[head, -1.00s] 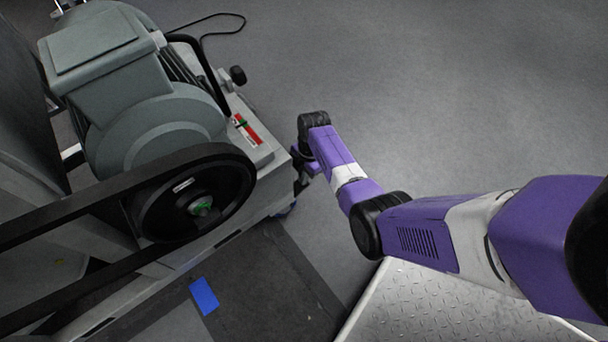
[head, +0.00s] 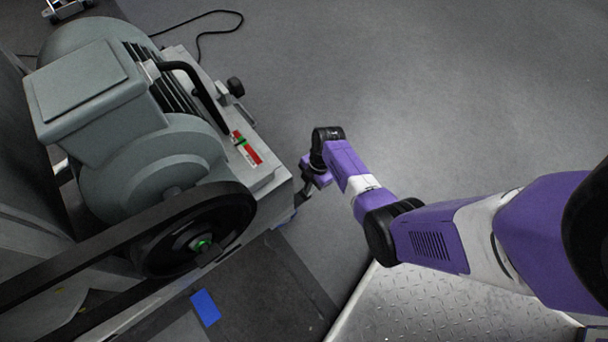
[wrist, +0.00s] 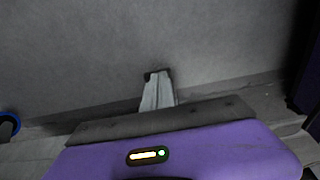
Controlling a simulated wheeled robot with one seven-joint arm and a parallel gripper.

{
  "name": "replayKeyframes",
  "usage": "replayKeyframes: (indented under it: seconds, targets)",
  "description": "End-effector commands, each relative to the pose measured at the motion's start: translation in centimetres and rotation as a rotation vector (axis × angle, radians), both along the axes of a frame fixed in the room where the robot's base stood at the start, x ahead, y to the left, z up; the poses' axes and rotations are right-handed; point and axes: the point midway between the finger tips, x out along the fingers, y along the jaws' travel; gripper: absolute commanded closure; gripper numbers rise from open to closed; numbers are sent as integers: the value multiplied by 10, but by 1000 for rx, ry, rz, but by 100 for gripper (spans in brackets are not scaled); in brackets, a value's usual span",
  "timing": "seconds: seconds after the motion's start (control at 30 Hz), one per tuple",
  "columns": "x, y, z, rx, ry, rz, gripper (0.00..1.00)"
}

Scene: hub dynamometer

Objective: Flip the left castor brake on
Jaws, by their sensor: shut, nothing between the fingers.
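The left castor brake is not clearly visible in either view. A blue-rimmed dark round thing (wrist: 8,126), perhaps a castor wheel, is cut off at the left edge there, apart from the fingers. In the head view my wrist is just right of the base corner, and the fingertips are hidden.
A grey motor (head: 135,110) with a belt pulley (head: 195,235) stands on the base. A red and green label (head: 247,148) and a black knob (head: 235,87) are near its right edge. A blue patch (head: 205,307) lies on a dark mat. A black cable (head: 215,30) lies behind; floor right is clear.

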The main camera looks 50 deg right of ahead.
Motion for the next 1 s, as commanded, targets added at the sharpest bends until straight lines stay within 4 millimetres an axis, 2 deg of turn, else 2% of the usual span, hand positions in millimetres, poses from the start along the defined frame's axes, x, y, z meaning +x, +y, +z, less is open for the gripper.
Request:
replayKeyframes:
  seconds: [0.1, 0.4, 1.0]
  targets:
    - [0, -2, -8, 0, 0, 1, 100]
    - [-1, -5, -17, 0, 0, 1, 100]
    - [-1, -5, -18, 0, 0, 1, 100]
